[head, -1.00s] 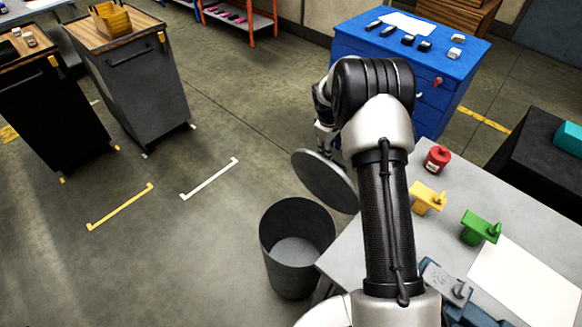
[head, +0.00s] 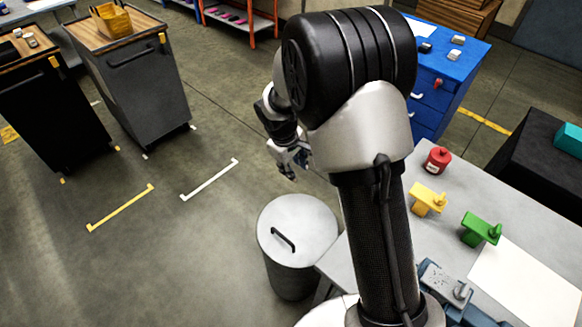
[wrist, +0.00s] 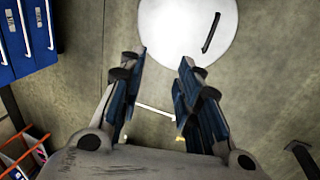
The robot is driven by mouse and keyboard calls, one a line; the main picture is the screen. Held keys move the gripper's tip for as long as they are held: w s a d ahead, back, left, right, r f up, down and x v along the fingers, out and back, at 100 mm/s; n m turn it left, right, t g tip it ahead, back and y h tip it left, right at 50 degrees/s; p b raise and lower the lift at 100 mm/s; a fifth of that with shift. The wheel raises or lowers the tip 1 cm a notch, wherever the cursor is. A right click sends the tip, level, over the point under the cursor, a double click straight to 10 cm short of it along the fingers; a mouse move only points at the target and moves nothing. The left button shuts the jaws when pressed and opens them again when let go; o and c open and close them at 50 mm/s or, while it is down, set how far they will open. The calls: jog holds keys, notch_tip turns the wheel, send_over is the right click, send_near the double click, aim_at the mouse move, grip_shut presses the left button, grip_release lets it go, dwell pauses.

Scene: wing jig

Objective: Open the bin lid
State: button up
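The round grey bin (head: 288,275) stands on the floor at the left end of the work table. Its lid (head: 312,219), with a dark bar handle (head: 283,240), lies flat over the top, and the inside is hidden. My gripper (head: 287,170) is above the floor beyond the bin's far rim, apart from the lid. In the wrist view my gripper (wrist: 163,58) has its two fingers spread with nothing between them. The pale lid (wrist: 175,35) and its handle (wrist: 211,33) show beyond the fingertips at the top.
The grey table (head: 420,245) to the right carries a red canister (head: 437,160), a yellow part (head: 428,199) and a green part (head: 481,229). A blue drawer cabinet (head: 440,85) stands behind. Dark carts (head: 140,90) stand at the left, with open floor between them and the bin.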

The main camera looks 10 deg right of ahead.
jog(key=shift+s+a+r, duration=0.15)
jog(key=shift+s+a, duration=0.25)
jog(key=shift+a, duration=0.1)
jog(key=w+d+f, duration=0.3)
jog(key=w+d, duration=0.3)
jog(key=d, duration=0.2)
jog(key=w+d+f, duration=0.4)
jog(key=w+d, duration=0.2)
jog(key=d, duration=0.3)
jog(key=shift+d, duration=0.3)
jog(key=shift+s, duration=0.1)
jog(key=shift+w+d+f, duration=0.3)
jog(key=shift+w+d, duration=0.2)
jog(key=shift+d, duration=0.2)
jog(key=shift+w+d+f, duration=0.25)
jog(key=shift+w+d, duration=0.2)
jog(key=shift+d, duration=0.25)
dwell(1.4)
